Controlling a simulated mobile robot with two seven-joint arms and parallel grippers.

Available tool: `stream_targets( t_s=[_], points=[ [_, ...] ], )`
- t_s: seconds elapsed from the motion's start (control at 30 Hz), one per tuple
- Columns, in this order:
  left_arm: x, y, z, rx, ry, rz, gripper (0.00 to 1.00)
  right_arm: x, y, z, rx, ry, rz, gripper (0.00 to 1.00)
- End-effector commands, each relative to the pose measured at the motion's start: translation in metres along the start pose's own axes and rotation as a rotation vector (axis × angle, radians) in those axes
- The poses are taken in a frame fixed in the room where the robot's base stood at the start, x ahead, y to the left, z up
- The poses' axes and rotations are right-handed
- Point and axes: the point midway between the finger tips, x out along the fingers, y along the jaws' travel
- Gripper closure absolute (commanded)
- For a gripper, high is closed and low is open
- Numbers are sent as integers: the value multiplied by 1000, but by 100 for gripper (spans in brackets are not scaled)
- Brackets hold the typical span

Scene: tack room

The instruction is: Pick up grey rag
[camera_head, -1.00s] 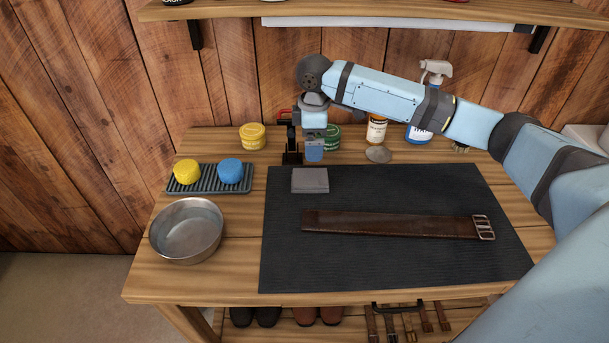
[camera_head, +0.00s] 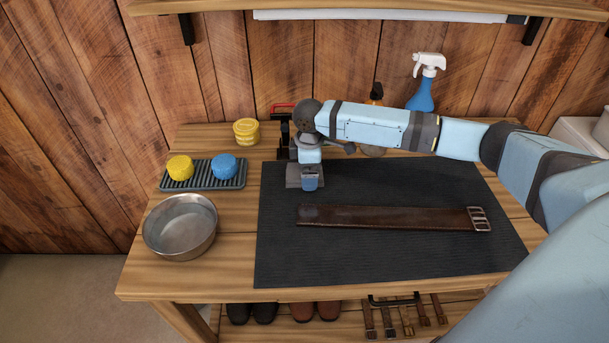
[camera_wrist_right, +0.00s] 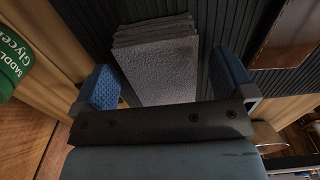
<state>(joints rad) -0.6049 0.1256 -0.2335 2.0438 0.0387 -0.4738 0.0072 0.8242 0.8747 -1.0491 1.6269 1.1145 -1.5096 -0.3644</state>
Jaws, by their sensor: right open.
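The grey rag (camera_head: 292,182) lies folded on the black mat (camera_head: 290,255), at its back left. It is mostly hidden under my right gripper (camera_head: 310,184) in the head view. In the right wrist view the folded rag (camera_wrist_right: 158,65) shows its layered edge and lies between the two blue fingers of my right gripper (camera_wrist_right: 165,85). The fingers are open and apart, with a gap on each side of the rag. My left gripper is not in view.
A brown leather strap (camera_head: 385,216) with a buckle lies on the mat. A metal bowl (camera_head: 180,227) and a ridged tray (camera_head: 205,184) with yellow and blue sponges stand at left.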

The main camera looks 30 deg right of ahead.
Motion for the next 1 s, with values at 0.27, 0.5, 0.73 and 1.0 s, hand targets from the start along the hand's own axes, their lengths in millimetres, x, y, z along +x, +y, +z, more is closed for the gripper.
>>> stream_targets(
  t_s=[0.27,0.5,0.73,1.0],
  points=[
    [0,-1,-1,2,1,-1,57,-1,0,0,0,0,0,34],
    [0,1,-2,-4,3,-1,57,-1,0,0,0,0,0,54],
    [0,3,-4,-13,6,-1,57,-10,1,0,0,1,2,54],
    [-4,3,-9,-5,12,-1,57,-71,1,-1,-1,4,4,54]
  ],
)
